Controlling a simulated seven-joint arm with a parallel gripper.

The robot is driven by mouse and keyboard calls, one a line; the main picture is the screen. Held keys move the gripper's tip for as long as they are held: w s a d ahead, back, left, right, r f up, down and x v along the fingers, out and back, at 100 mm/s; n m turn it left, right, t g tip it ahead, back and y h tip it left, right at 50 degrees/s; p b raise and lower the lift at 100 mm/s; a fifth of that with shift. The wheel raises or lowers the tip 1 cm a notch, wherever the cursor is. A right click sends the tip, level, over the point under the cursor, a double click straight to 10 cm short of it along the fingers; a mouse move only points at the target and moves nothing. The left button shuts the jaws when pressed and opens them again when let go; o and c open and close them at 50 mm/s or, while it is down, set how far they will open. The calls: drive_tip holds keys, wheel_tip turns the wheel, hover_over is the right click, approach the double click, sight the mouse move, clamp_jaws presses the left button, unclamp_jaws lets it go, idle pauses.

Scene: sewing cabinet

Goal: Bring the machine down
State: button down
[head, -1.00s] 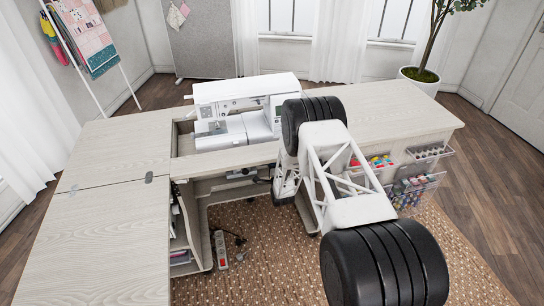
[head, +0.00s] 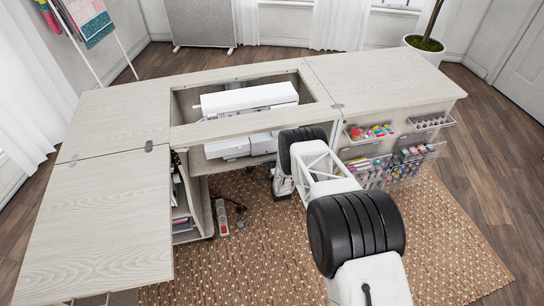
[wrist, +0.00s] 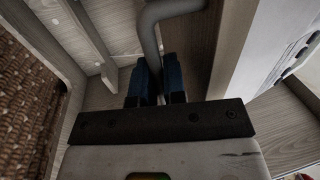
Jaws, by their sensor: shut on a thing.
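The white sewing machine (head: 248,98) sits down in the cabinet's rectangular opening. Its top is at or below the level of the tabletop (head: 225,128). Its lower part shows under the front strip of the tabletop. In the wrist view, my gripper (wrist: 160,82) has its dark blue fingers closed around the lower end of a grey bent bar (wrist: 150,28), inside the cabinet. In the head view my arm reaches under the tabletop front, and the fingers and bar are hidden behind it.
Clear bins of sewing supplies (head: 391,168) hang on the cabinet front, right of my arm. The tabletop's left leaf (head: 95,225) is bare. A patterned rug (head: 215,265) covers the floor in front.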

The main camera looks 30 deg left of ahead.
drive_tip(key=shift+d+f, duration=0.15)
drive_tip(key=shift+f, duration=2.75)
drive_tip(key=c, duration=1.2)
unclamp_jaws()
drive_tip(key=shift+r, duration=0.1)
drive_tip(key=v, duration=0.7)
drive_tip(key=shift+s+d, duration=0.2)
drive_tip(key=shift+s, duration=0.05)
drive_tip(key=shift+w, duration=0.1)
